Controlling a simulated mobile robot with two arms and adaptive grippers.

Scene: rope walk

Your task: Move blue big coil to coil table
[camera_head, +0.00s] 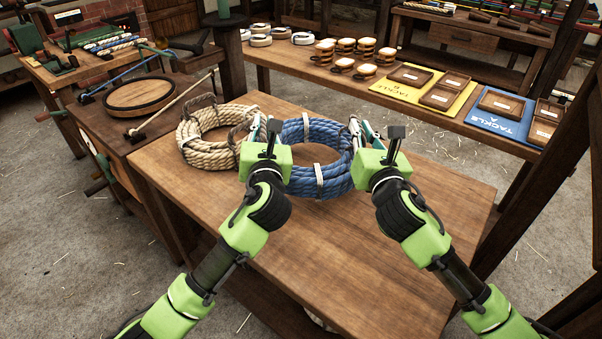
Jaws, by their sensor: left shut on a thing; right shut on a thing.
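The blue big coil (321,174) is a thick rope ring with pale ties. It is on or just above the wooden table (330,265) in front of me; I cannot tell if it touches the top. My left gripper (262,132) is shut on the coil's left side. My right gripper (366,132) is shut on its right side. The green gripper bodies hide parts of both sides of the coil. A tan rope coil (190,145) lies close to the left of the blue coil, partly behind my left gripper.
A bench at left carries a round wooden disc (140,94) and rods. The near and right parts of the front table are clear.

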